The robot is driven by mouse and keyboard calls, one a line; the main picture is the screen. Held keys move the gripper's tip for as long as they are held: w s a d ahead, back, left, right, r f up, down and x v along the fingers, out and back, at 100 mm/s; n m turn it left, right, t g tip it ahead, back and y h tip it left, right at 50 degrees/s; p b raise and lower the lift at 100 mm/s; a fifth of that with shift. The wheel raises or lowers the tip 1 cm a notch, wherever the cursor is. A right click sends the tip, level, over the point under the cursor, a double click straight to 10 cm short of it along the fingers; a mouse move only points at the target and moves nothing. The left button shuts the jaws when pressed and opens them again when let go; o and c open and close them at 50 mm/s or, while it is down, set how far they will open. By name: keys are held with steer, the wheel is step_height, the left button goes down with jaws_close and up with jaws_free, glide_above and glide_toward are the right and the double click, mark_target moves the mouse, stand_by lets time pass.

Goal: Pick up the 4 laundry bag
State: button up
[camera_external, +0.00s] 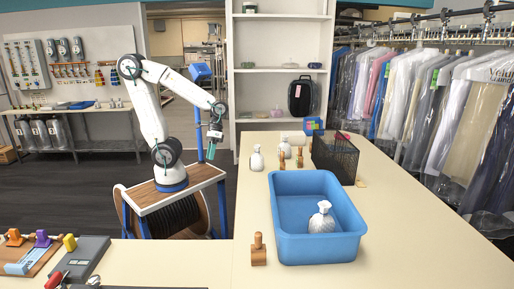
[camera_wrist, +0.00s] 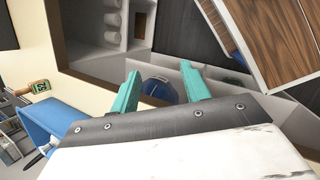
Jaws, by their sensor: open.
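One white laundry bag (camera_external: 322,219), tied at the top, sits inside the blue tub (camera_external: 345,251). Another white bag (camera_external: 257,159) stands on the table behind the tub's left side, and a further one (camera_external: 285,148) stands farther back. A whitish shape beside the black basket may be another bag, partly hidden. No number is readable on any bag. My gripper (camera_external: 211,152) has green fingers and hangs left of the table, away from the bags. In the wrist view my gripper (camera_wrist: 160,72) is open with nothing between its fingers. The tub's edge (camera_wrist: 62,118) shows at the left.
A black mesh basket (camera_external: 335,161) stands behind the tub. A tool board and grey case (camera_external: 85,262) lie front left. Hanging garments (camera_external: 440,100) line the right. The table's right front is clear.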

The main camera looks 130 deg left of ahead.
steer(key=w+a+f+n+t+h, duration=0.1)
steer(key=w+a+n+t, duration=0.15)
steer(key=a+n, duration=0.3)
steer(key=n+t+y, duration=0.5)
steer(key=n+t, duration=0.5)
steer(key=n, duration=0.6)
glide_toward(259, 157)
step_height(259, 157, up, 2)
steer(key=w, duration=0.2)
steer(key=shift+g+h, duration=0.3)
steer(key=shift+g, duration=0.05)
steer(key=x, duration=0.7)
steer(key=shift+w+a+r, duration=0.15)
steer(key=shift+w+r, duration=0.05)
steer(key=shift+w, duration=0.35)
jaws_close()
